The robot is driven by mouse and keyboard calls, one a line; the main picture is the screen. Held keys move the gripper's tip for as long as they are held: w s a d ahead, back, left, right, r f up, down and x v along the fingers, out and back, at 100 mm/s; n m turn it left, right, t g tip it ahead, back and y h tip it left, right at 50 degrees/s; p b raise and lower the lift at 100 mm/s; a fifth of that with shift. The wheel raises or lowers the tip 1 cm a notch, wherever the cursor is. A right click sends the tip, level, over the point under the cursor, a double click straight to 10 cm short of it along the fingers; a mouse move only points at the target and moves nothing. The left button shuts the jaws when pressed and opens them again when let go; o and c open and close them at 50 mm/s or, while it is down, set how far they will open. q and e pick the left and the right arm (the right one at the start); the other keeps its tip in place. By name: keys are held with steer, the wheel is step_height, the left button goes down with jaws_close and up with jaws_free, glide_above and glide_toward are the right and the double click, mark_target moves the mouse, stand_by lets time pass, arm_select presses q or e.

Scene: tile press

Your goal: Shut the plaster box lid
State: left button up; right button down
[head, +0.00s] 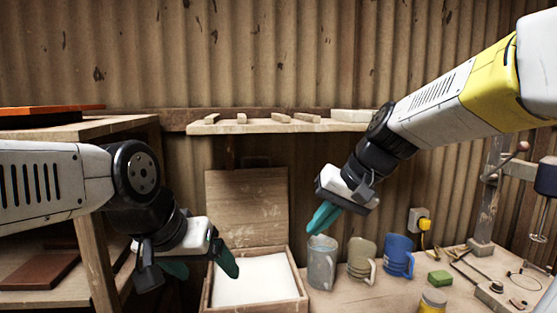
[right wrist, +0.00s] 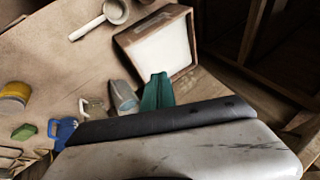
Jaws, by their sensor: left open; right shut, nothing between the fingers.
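The plaster box (head: 262,307) stands on the bench, filled with white plaster. Its wooden lid (head: 246,205) is open and stands upright at the back of the box. The box also shows in the right wrist view (right wrist: 152,23), its white contents uncovered. My left gripper (head: 203,266) is open and empty at the box's left side, its right finger near the front of the lid's left side. My right gripper (head: 319,221) is shut and empty, above the mugs and right of the lid; its teal fingers also show in the right wrist view (right wrist: 158,91).
A grey mug (head: 322,262), a beige mug (head: 361,258) and a blue mug (head: 398,256) stand right of the box. A shelf (head: 280,126) with wooden strips hangs above the lid. A green block (head: 440,278) and yellow jar (head: 433,303) lie further right.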

steer(key=w+a+r+m+g+y, duration=0.1)
steer(key=w+a+y, duration=0.2)
steer(key=w, duration=0.5)
steer(key=w+a+r+y, duration=0.1)
steer(key=w+a+y, duration=0.2)
steer(key=w, duration=0.5)
steer(key=m+t+y, duration=0.2)
steer(key=t+y, duration=0.1)
steer(key=y, duration=0.3)
glide_toward(277, 159)
steer(key=s+r, duration=0.1)
steer(key=s, duration=0.3)
steer(key=x, duration=0.9)
steer(key=shift+w+a, duration=0.25)
steer(key=shift+a, duration=0.05)
steer(key=shift+s, duration=0.15)
